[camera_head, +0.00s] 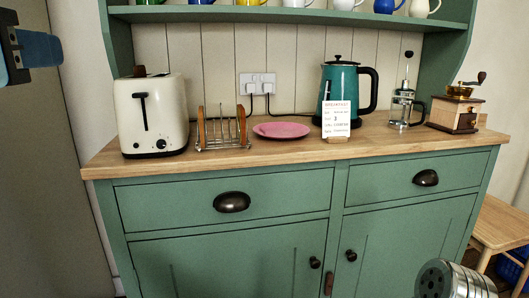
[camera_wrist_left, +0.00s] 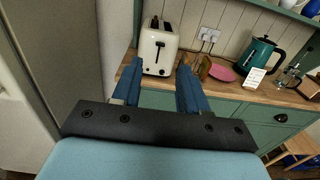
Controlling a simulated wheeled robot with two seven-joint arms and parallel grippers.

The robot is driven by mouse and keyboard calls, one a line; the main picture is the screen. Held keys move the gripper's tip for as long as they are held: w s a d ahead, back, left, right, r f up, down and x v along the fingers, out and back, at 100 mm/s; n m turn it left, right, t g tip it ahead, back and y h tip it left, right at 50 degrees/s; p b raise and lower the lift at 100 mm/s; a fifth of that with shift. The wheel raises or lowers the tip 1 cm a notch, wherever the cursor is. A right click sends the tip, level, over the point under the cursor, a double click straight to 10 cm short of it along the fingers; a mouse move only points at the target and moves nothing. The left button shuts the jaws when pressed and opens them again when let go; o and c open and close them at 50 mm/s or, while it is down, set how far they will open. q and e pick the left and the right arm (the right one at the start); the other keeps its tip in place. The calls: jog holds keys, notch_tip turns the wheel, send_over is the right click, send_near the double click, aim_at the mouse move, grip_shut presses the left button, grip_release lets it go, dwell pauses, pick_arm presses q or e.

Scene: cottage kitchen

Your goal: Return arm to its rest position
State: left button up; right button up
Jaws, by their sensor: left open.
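My left gripper (camera_head: 58,48) is at the upper left of the head view, a dark body with blue fingers. It is up in the air, left of the dresser and apart from everything. In the left wrist view its two blue fingers (camera_wrist_left: 160,64) stand apart with nothing between them. The cream toaster (camera_wrist_left: 158,47) shows beyond the fingers, on the worktop.
The green dresser's wooden worktop (camera_head: 285,150) holds a toaster (camera_head: 152,115), a rack (camera_head: 222,131), a pink plate (camera_head: 281,130), a teal kettle (camera_head: 339,88), a menu card (camera_head: 336,120), a glass press (camera_head: 403,104) and a grinder (camera_head: 456,112). A shelf (camera_head: 290,15) with mugs hangs above.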

pick_arm(q)
jog(key=w+d+f+g+h, duration=0.4)
jog(key=w+d+f, duration=0.9)
jog(key=w+f, duration=0.3)
jog(key=w+d+f+n+g+h, duration=0.1)
jog(key=w+d+f+n+g, duration=0.15)
jog(key=f, duration=0.65)
jog(key=w+d+f+n+g+h, duration=0.1)
jog(key=w+d+f+n+g, duration=0.15)
jog(key=f, duration=0.65)
jog(key=w+d+f+n+g+h, duration=0.1)
jog(key=w+f+n, duration=0.15)
jog(key=f, duration=0.65)
jog(key=s+a+f+n+g+h, duration=0.1)
jog(key=s+f+n+g, duration=0.2)
jog(key=f+n, duration=0.75)
jog(key=s+a+f+n+g+h, duration=0.1)
jog(key=s+f+n+g, duration=0.15)
jog(key=f, duration=1.55)
jog(key=s+a+f+n, duration=0.2)
jog(key=s+f+n, duration=0.5)
jog(key=s+a+f+n+g, duration=0.1)
jog(key=s+a+f+n, duration=0.2)
jog(key=s+f+n, duration=0.3)
jog(key=shift+s+a+f+n+y, duration=0.3)
jog(key=shift+s+f+n+y, duration=0.15)
jog(key=shift+n, duration=0.4)
